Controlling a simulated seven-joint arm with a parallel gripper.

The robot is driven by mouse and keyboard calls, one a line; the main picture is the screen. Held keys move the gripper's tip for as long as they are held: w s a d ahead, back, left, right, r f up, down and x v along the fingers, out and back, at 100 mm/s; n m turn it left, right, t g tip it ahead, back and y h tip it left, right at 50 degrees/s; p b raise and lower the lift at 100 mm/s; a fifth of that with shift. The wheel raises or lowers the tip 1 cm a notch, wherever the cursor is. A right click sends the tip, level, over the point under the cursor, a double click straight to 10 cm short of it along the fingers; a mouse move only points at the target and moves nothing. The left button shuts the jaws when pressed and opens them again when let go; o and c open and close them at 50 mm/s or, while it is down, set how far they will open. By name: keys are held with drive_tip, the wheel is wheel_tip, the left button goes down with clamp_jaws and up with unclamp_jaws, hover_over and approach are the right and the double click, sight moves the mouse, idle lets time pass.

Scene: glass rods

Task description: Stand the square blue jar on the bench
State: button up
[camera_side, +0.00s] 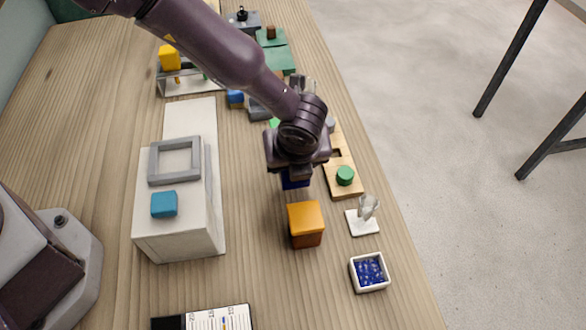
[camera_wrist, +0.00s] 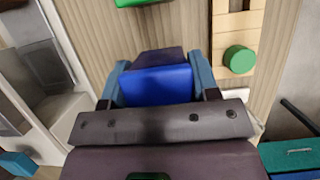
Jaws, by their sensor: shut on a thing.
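The square blue jar (camera_side: 292,183) shows just below my gripper (camera_side: 297,172) in the side view, mostly hidden by it. In the wrist view the jar (camera_wrist: 157,86) has a bright blue face and a darker face beyond it. It sits between the two teal fingers of my gripper (camera_wrist: 160,80), which are shut on it from both sides. I cannot tell whether its base touches the wooden bench (camera_side: 265,285) or how far it is tilted.
An orange-topped square jar (camera_side: 306,222) stands close in front of my gripper. To the right are a wooden board with a green round piece (camera_side: 345,176), a small white stand (camera_side: 363,222) and a white dish of blue bits (camera_side: 370,271). A white box (camera_side: 180,235) stands left.

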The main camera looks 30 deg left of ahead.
drive_tip(key=shift+f, duration=1.75)
drive_tip(key=shift+f, duration=0.1)
drive_tip(key=o, duration=1.1)
drive_tip(key=v, duration=1.2)
